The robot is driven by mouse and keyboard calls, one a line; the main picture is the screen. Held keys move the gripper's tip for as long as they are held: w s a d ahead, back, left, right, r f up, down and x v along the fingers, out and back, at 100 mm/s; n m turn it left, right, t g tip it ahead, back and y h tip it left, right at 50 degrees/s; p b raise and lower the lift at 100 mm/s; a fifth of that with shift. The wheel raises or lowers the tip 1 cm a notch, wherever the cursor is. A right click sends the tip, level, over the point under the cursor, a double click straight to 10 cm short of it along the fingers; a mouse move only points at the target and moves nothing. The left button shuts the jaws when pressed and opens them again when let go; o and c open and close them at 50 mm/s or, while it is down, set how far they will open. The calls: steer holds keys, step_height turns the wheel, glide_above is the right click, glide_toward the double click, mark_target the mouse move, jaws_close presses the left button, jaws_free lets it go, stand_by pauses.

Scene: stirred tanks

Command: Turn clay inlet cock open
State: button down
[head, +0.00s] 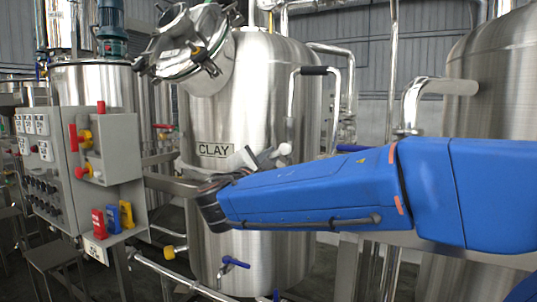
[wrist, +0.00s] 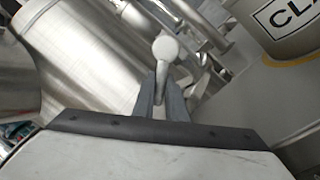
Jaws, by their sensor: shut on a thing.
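The CLAY tank (head: 205,105) is a tall steel vessel in the middle of the head view, with a black-framed CLAY sign (head: 214,150). My gripper (head: 266,157) is in front of the tank, right of the sign. In the wrist view my gripper (wrist: 161,95) has its two dark fingers closed around a pale grey lever with a round end (wrist: 165,47). This appears to be the clay inlet cock's handle, and its pale end shows in the head view (head: 285,149). The cock's body is hidden behind my arm and gripper.
A control cabinet (head: 112,165) with red and yellow handles and padlocks stands at left. A blue-handled valve (head: 235,262) sits low before the tank. Steel pipes (head: 335,100) run close on the right. Another steel tank (head: 490,90) stands far right.

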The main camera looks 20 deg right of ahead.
steer(key=shift+s+d+f+n+y, duration=0.2)
steer(key=shift+f+n, duration=0.1)
steer(key=shift+n, duration=0.55)
steer(key=shift+s+d+f+n+y, duration=0.1)
steer(key=shift+f+n+y, duration=0.15)
steer(key=shift+n, duration=0.6)
steer(key=c, duration=1.8)
jaws_free()
steer(key=shift+o, duration=0.2)
steer(key=v, duration=1.7)
steer(key=shift+s, duration=0.2)
steer(key=shift+a+f, duration=0.1)
steer(key=shift+a, duration=0.05)
